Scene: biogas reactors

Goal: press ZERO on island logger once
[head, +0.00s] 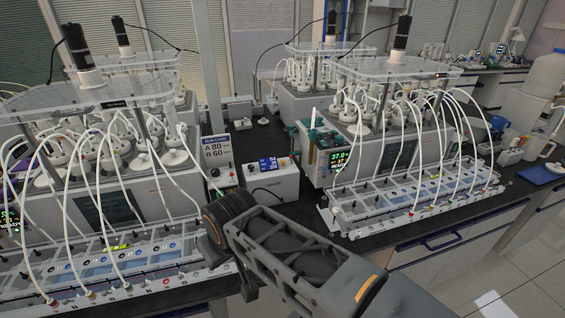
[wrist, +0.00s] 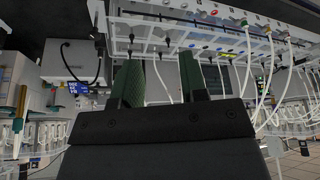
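In the head view my arm reaches in from the lower right, and the fingertips cannot be made out.
Long white tube racks lie at left (head: 115,262) and right (head: 420,197), with looping white tubes. A reactor controller with green digits (head: 340,160) is to the right. Some dark benchtop shows in front of the box.

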